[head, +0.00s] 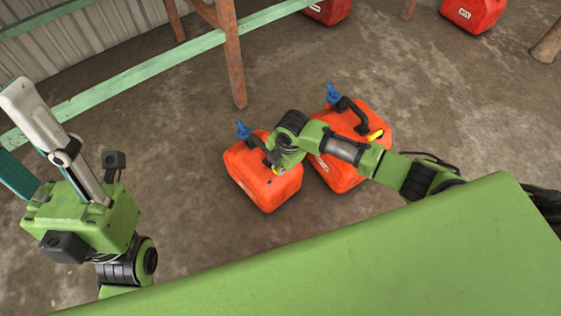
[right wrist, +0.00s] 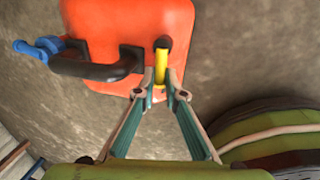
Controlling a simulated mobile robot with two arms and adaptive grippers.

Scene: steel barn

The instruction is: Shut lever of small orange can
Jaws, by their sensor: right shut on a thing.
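The small orange can (head: 265,187) stands on the floor, left of a larger orange can (head: 345,160). In the right wrist view the small can (right wrist: 120,20) shows its black handle (right wrist: 95,68), a blue part (right wrist: 38,47) at the left and a yellow lever (right wrist: 161,65) below a black fitting. My right gripper (head: 277,168) is over the small can's top; the arm hides part of it. In the right wrist view its fingertips (right wrist: 161,88) are closed about the yellow lever's lower end. My left arm (head: 85,220) is at the far left, away from the cans; its fingertips are not clear.
The larger can stands close beside the small one, under my right arm. More red cans (head: 473,12) stand at the back. A rusty post (head: 233,55) and green rails (head: 150,65) stand behind. The concrete floor left of the small can is clear.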

